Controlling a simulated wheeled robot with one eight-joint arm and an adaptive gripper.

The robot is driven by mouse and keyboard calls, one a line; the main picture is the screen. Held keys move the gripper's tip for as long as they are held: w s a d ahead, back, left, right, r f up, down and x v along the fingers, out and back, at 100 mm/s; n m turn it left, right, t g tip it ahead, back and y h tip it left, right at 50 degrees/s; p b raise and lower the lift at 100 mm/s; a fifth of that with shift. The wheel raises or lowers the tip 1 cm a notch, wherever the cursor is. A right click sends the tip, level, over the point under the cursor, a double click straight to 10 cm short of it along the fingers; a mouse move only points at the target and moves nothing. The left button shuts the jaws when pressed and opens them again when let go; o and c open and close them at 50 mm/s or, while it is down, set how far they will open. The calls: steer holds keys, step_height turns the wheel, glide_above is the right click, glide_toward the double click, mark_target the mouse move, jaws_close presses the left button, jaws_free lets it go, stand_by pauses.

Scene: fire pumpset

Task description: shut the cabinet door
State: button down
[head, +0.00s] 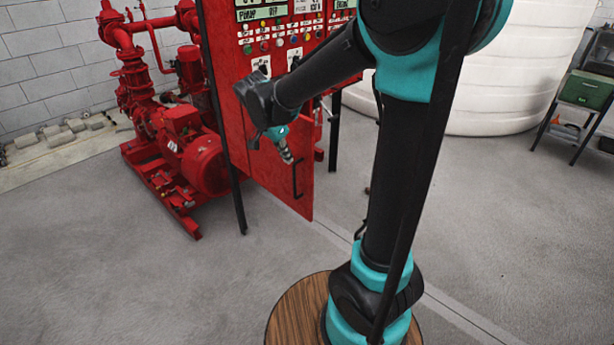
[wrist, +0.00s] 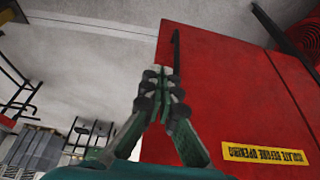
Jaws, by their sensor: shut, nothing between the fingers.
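The red cabinet (head: 225,55) stands left of centre in the head view, with a control panel on its upper front. Its red lower door (head: 302,200) appears to stand open, angled out towards me. The door also fills the right of the wrist view (wrist: 220,100). A black bar handle (head: 297,178) is near its free edge; it shows in the wrist view too (wrist: 177,48). My gripper (head: 288,157) is shut and empty in front of the door, beside the handle. In the wrist view its fingertips (wrist: 158,73) overlap the door's edge; contact is unclear. My arm hides part of the cabinet.
A red pump set (head: 185,150) stands left of the cabinet. A black cabinet leg (head: 238,200) reaches the floor near the door. A white tank (head: 500,80) and a bench with a green box (head: 586,90) are at the back right.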

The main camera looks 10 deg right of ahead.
mark_target(305, 170)
steer(key=shift+w+d+f, duration=0.7)
steer(key=shift+d+f, duration=0.35)
steer(key=shift+f, duration=0.5)
steer(key=shift+w+d+f, duration=0.7)
steer(key=shift+d+f, duration=0.4)
steer(key=shift+f, duration=0.4)
steer(key=shift+w+d+f, duration=0.7)
steer(key=shift+d+f, duration=0.35)
steer(key=shift+f, duration=0.5)
steer(key=shift+d, duration=0.1)
